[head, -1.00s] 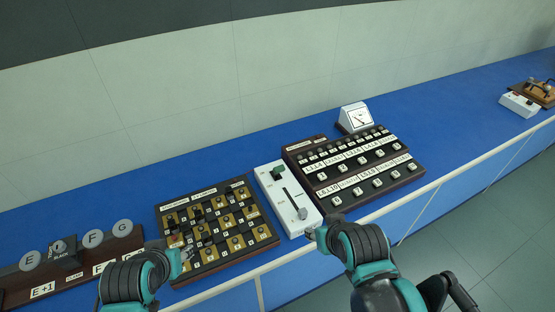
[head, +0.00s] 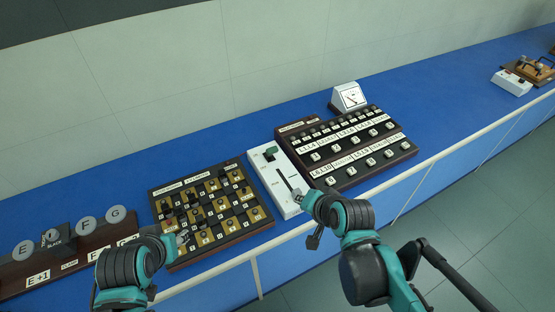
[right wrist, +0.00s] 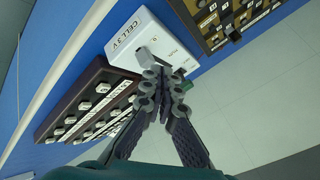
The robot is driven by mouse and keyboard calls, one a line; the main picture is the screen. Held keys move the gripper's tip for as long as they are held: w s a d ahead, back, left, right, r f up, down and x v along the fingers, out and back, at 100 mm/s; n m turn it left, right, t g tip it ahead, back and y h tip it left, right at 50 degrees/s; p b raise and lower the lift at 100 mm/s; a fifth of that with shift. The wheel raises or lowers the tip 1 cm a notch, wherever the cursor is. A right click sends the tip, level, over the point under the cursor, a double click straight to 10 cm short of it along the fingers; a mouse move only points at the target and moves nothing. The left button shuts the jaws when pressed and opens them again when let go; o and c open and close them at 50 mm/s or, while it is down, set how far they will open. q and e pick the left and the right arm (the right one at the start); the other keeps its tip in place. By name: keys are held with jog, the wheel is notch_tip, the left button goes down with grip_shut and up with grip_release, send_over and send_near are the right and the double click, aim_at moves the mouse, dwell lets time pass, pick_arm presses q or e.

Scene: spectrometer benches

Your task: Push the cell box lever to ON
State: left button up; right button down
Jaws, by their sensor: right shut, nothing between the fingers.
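The white cell box (head: 264,170) stands on the blue bench in the head view, with a green part at its far end and a dark slot along its top. In the right wrist view the box (right wrist: 125,38) reads "CELL 3V", and its grey lever (right wrist: 147,58) stands just beyond my fingertips. My right gripper (head: 299,196) is over the near end of the box; in the wrist view its fingers (right wrist: 163,78) are shut and empty beside the lever. Contact cannot be told. My left gripper (head: 184,239) is over the near edge of the plug board, its fingers too small to read.
A dark board with brass squares (head: 245,218) lies left of the box. A dark stepped key panel (head: 350,178) is close on its right, with a white meter (head: 348,97) behind. A pale rail (head: 420,167) runs along the bench's front edge. Blue bench behind the box is free.

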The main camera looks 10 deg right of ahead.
aim_at(283, 179)
jog(key=w+f+m, duration=0.1)
jog(key=m, duration=0.2)
jog(key=w+f+m+t+y, duration=0.1)
jog(key=w+m, duration=0.1)
jog(key=m, duration=0.1)
jog(key=w+m+t+b, duration=0.1)
jog(key=w+m, duration=0.1)
jog(key=m, duration=0.2)
jog(key=shift+a+f+y, duration=0.3)
jog(key=shift+f, duration=0.1)
jog(key=w+m, duration=0.1)
jog(key=m, duration=0.2)
jog(key=f+m+t, duration=0.1)
jog(key=m, duration=0.2)
jog(key=w+d+m+t+b, duration=0.1)
jog(key=m, duration=0.2)
jog(key=shift+w+f+y, duration=0.15)
jog(key=shift+w+y, duration=0.15)
jog(key=m, duration=0.4)
jog(key=d+m+t, duration=0.1)
jog(key=m, duration=0.1)
jog(key=shift+w+f+b, duration=0.15)
jog(key=shift+w+b, duration=0.15)
